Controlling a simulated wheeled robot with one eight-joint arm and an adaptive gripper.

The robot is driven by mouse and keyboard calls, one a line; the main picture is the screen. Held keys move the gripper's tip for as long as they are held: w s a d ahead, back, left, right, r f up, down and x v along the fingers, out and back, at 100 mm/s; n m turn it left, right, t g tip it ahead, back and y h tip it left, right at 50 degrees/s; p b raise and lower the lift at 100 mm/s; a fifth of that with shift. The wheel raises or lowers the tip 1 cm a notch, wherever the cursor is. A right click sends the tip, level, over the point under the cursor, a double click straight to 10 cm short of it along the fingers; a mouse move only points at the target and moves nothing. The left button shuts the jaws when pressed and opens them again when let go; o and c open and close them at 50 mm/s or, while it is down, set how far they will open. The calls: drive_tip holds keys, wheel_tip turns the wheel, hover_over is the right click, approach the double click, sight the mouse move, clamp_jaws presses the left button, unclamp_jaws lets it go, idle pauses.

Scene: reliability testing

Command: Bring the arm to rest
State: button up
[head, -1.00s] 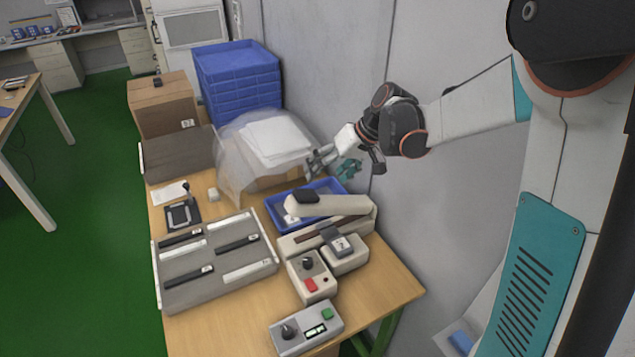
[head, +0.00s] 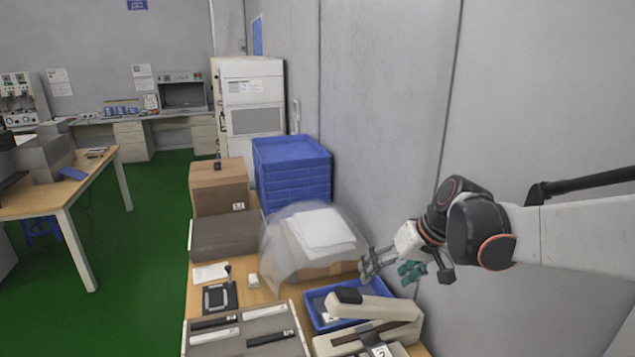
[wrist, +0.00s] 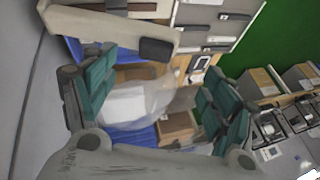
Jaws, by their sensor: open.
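My gripper (head: 388,268) is at the right of the head view, in the air above the right back part of the workbench. Its fingers point left and it is empty. In the wrist view its teal finger pads (wrist: 160,100) stand wide apart with nothing between them. My arm reaches in from the right edge of the head view, close to the grey wall. Below the gripper is a blue tray (head: 316,310) with a beige lever device (head: 362,308) in front of it.
A plastic bag with white sheets (head: 325,228) lies left of the gripper. Stacked blue crates (head: 292,175) and a cardboard box (head: 218,187) stand behind. A grey slotted rack (head: 243,335) is at the front. The wall (head: 390,120) is close on the right. Green floor (head: 140,240) is clear at left.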

drive_tip(key=s+f+t+h+b, duration=0.1)
drive_tip(key=s+h+b, duration=0.1)
drive_tip(key=s, duration=0.8)
drive_tip(key=s+d+f+m+t+h+b, duration=0.1)
drive_tip(key=s+f+t+h+b, duration=0.1)
drive_tip(key=s, duration=0.9)
drive_tip(key=shift+d+f, duration=0.25)
drive_tip(key=shift+d, duration=0.05)
